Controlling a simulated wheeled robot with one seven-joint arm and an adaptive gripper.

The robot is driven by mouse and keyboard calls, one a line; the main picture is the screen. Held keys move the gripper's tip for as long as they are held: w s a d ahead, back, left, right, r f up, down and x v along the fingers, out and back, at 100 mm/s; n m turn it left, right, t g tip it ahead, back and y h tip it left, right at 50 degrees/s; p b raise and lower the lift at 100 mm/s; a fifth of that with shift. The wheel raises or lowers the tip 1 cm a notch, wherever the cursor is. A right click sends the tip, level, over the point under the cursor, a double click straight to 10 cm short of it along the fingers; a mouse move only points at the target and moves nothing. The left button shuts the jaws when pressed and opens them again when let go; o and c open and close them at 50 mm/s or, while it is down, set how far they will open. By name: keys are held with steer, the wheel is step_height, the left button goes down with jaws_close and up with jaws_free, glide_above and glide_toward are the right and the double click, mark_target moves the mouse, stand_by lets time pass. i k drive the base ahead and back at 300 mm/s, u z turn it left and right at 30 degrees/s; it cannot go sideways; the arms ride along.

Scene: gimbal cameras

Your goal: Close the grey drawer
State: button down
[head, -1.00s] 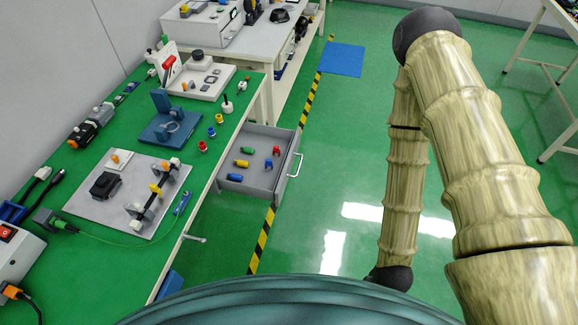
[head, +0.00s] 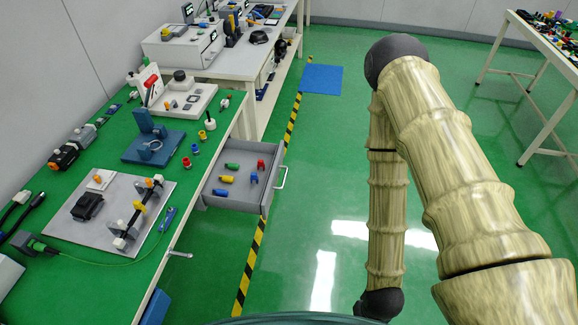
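The grey drawer (head: 231,204) stands pulled out from under the green-topped workbench (head: 110,128), with its front panel facing right. Its light metal handle (head: 283,177) is on that front panel. Several small green, yellow, red and blue parts lie inside it. My arm hangs down on the right side of the head view, well apart from the drawer. My gripper is not visible in this view.
A second closed drawer's handle (head: 180,255) sticks out nearer me. Yellow-black floor tape (head: 249,260) runs alongside the bench. The green floor right of the drawer is clear. A blue mat (head: 323,79) lies farther back, and another table (head: 545,60) stands at the far right.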

mark_target(244, 196)
steer(key=k, duration=1.15)
steer(key=u, duration=0.65)
steer(key=i, duration=1.6)
steer(key=z, duration=0.65)
